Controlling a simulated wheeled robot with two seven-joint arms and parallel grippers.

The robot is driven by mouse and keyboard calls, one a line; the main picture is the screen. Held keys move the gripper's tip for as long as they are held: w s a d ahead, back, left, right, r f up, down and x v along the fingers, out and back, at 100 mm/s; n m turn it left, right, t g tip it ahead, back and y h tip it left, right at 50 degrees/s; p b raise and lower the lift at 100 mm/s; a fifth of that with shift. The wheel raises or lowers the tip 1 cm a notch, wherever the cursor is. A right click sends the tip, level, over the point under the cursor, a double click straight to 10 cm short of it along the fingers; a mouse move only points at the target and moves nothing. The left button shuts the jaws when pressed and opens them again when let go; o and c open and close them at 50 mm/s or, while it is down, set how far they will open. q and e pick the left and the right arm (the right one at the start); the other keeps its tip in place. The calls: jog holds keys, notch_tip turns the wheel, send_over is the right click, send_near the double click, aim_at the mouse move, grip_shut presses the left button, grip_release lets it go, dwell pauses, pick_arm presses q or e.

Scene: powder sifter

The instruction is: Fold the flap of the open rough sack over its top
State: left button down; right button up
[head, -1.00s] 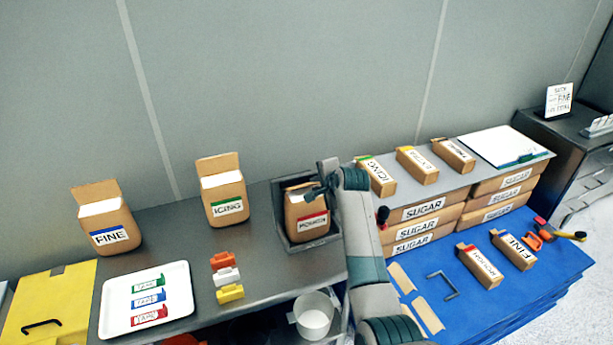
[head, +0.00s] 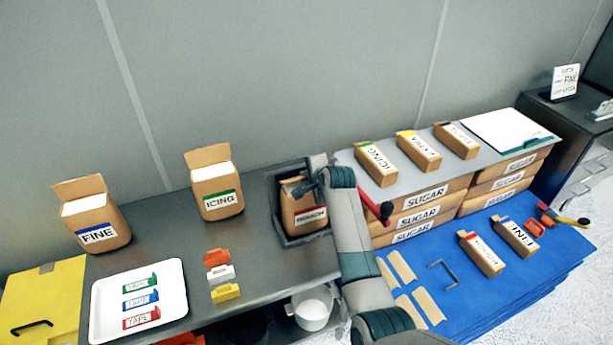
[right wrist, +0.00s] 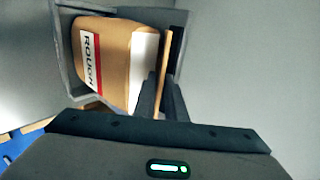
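The rough sack (head: 302,205) is a brown paper bag with a red-striped label, standing in a grey open-front bin (head: 279,222). In the right wrist view the rough sack (right wrist: 115,60) shows its label and pale top. Its flap (right wrist: 164,70) stands up from the back edge and shows nearly edge-on, not lying over the top. My right gripper (head: 308,184) is at the back of the sack top and hides part of it in the head view. In the right wrist view its two fingers (right wrist: 162,92) sit closely on both sides of the flap. My left gripper is not in view.
Open fine (head: 95,220) and icing (head: 216,190) sacks stand left on the steel bench. A white tray (head: 170,327) with tape pieces and several coloured clips (head: 221,275) lie in front. Stacked sugar boxes (head: 427,193) stand close to the right of the bin.

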grip_shut()
jog(key=shift+f+b, duration=0.3)
jog(key=shift+s+f+t+b, duration=0.15)
jog(key=shift+s+t+b, duration=0.05)
jog(key=shift+t+b, duration=0.35)
jog(key=shift+o, duration=0.9)
grip_release()
jog(key=shift+r, duration=0.2)
